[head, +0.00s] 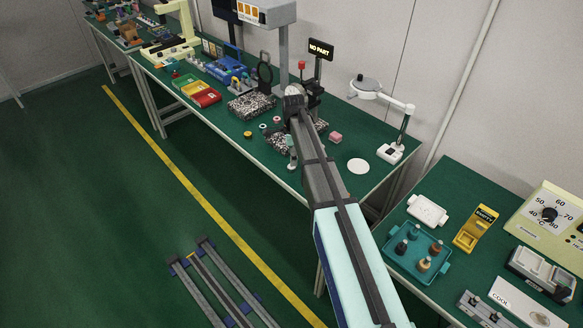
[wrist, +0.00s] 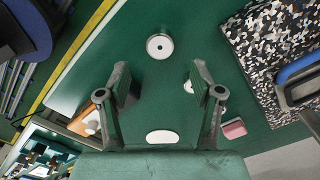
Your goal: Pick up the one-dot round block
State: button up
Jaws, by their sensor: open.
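A round block (wrist: 160,46) with a pale top and one small dark dot at its centre lies on the green bench in the wrist view, ahead of my fingertips. My gripper (wrist: 160,84) is open, with a finger on either side and nothing between them but green bench. The block is beyond the gap, roughly centred on it, and not touched. In the head view I cannot pick out my fingers or this block clearly near my arm.
A speckled plate (wrist: 262,62) lies right of my gripper, with a pink block (wrist: 234,129) below it. A pale piece (wrist: 188,87) is partly hidden by the right finger. Small round pieces, including a yellow one (head: 248,134), lie left of my arm.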

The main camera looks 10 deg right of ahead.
aim_at(292, 168)
jog(key=shift+a+f+p, duration=0.1)
jog(key=shift+f+p, duration=1.05)
jog(key=shift+f, duration=1.5)
grip_shut()
